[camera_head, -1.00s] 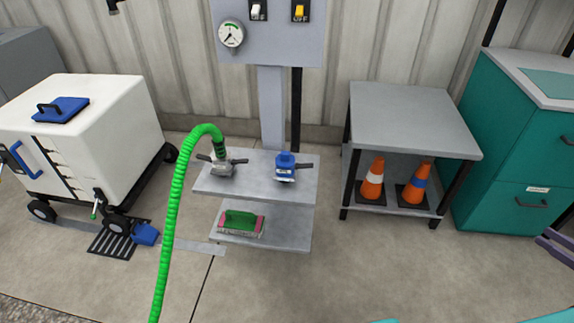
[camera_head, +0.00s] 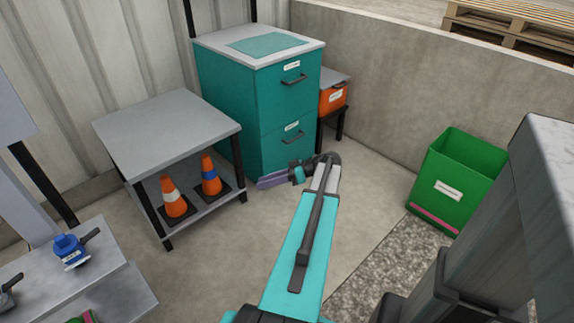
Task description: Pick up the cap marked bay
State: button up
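A blue cap-like fitting (camera_head: 70,251) with a dark lever and a small white label sits on the upper grey shelf at the lower left. The label is too small to read, so I cannot tell whether it says bay. A grey fitting (camera_head: 8,292) is partly cut off by the left edge. My gripper (camera_head: 272,181), with purple finger parts, is at the end of my arm, in front of the teal cabinet and well to the right of the blue fitting. Whether its fingers are open is too small to tell.
A grey table (camera_head: 166,130) with two traffic cones (camera_head: 173,199) on its lower shelf stands left of the teal cabinet (camera_head: 228,100). An orange box (camera_head: 334,98) is behind it. A green bin (camera_head: 455,175) stands at right.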

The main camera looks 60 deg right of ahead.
jog(key=w+a+f+m+g+y+p, duration=0.1)
jog(key=w+a+f+g+p, duration=0.3)
jog(key=a, duration=0.7)
jog(key=w+a+f+m+g, duration=0.1)
jog(key=w+a+f+g, duration=0.3)
jog(key=a, duration=0.7)
jog(key=w+a+f+g+y+p, duration=0.1)
jog(key=w+a+f+g+p, duration=0.1)
jog(key=a+f, duration=0.65)
jog(key=s+a+f+g+h+p, duration=0.1)
jog(key=s+a+g+h+p, duration=0.15)
jog(key=a, duration=0.55)
jog(key=s+a+f+g+h+p, duration=0.1)
jog(key=s+a+g, duration=0.25)
jog(key=a, duration=0.45)
jog(key=s+a+g+h+p, duration=0.1)
jog(key=s+a+h+p, duration=0.2)
jog(key=s+a+h, duration=0.3)
jog(key=s+a, duration=0.1)
jog(key=s, duration=0.4)
jog(key=shift+s+f+n+g+p, duration=0.25)
jog(key=shift+n+g+p, duration=0.05)
jog(key=shift+g, duration=0.1)
jog(key=shift+d, duration=0.15)
jog(key=shift+c, duration=0.4)
